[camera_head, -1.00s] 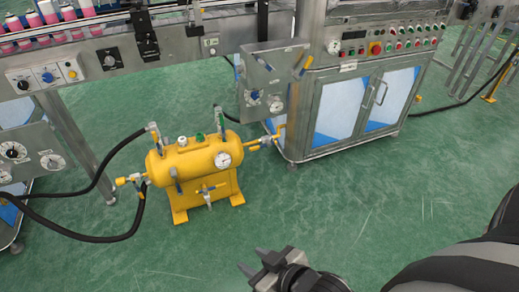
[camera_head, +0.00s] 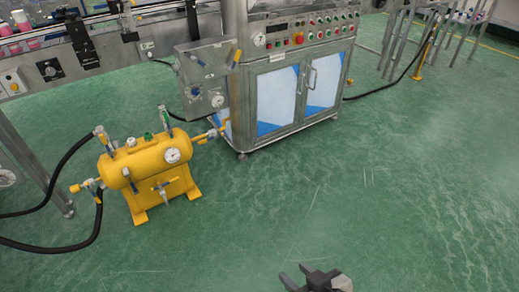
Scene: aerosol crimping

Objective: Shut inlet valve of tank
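The yellow tank (camera_head: 146,160) stands on its feet on the green floor at the left of the head view. It has a round white gauge (camera_head: 172,155), a small valve (camera_head: 166,187) on the front, and fittings on top. Black hoses join its left end, where a yellow-ended fitting (camera_head: 82,186) sticks out. A pipe with a valve (camera_head: 208,135) leaves its right end. Which valve is the inlet cannot be told. My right gripper (camera_head: 291,277) is at the bottom edge, well right of and nearer than the tank, its fingers apart and empty. My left gripper is not in view.
A steel machine cabinet (camera_head: 300,92) with a button panel stands behind and right of the tank. A conveyor with pink bottles (camera_head: 20,35) runs along the upper left. Black hoses (camera_head: 48,212) lie left of the tank. The floor in front and right is clear.

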